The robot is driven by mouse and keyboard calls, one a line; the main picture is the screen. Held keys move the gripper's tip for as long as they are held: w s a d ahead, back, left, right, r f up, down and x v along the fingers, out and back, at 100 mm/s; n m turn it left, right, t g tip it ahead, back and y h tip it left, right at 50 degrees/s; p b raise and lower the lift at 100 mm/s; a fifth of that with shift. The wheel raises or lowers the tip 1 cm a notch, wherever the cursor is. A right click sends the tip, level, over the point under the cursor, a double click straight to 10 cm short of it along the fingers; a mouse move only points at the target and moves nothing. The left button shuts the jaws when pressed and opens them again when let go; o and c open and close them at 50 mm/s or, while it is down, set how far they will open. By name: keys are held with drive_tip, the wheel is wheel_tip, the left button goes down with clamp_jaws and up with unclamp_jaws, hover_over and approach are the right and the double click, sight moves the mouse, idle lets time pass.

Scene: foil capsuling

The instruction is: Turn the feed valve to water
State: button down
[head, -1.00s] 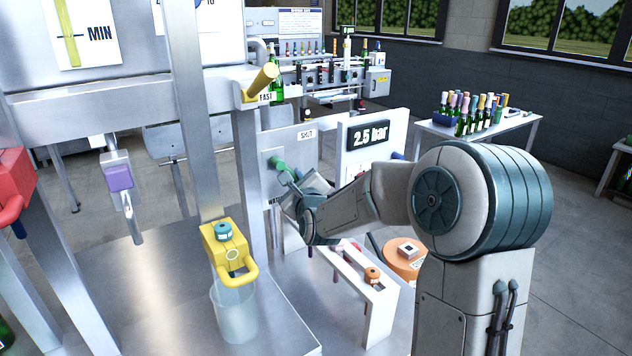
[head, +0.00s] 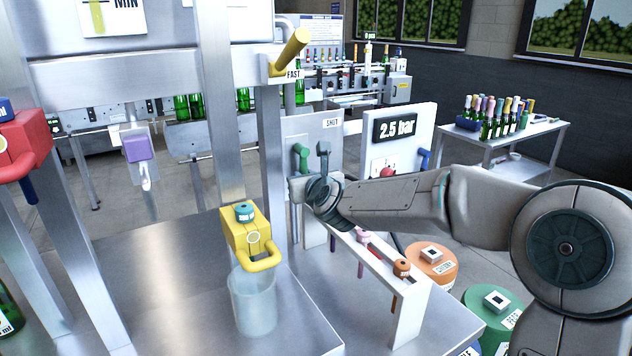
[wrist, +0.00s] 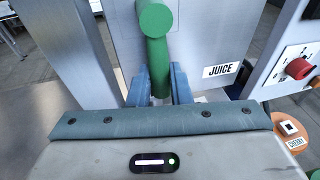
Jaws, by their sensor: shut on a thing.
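My gripper (wrist: 160,88) is shut on the lower part of the handle, one blue finger on each side. In the head view my wrist hides the handle's lower end and the fingers. No water label is readable.
A panel with a 2.5 bar display (head: 395,127) and a red knob (wrist: 299,68) stands to the right. A yellow tap block (head: 246,235) above a clear beaker (head: 254,300) is at the left front. A white rack (head: 410,310) stands below my arm.

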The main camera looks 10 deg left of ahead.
drive_tip(key=shift+s+a+f+m, duration=0.1)
drive_tip(key=shift+m, duration=0.2)
drive_tip(key=c, duration=1.3)
unclamp_jaws()
drive_tip(key=shift+p+v, duration=2.95)
drive_tip(key=shift+v, duration=3.95)
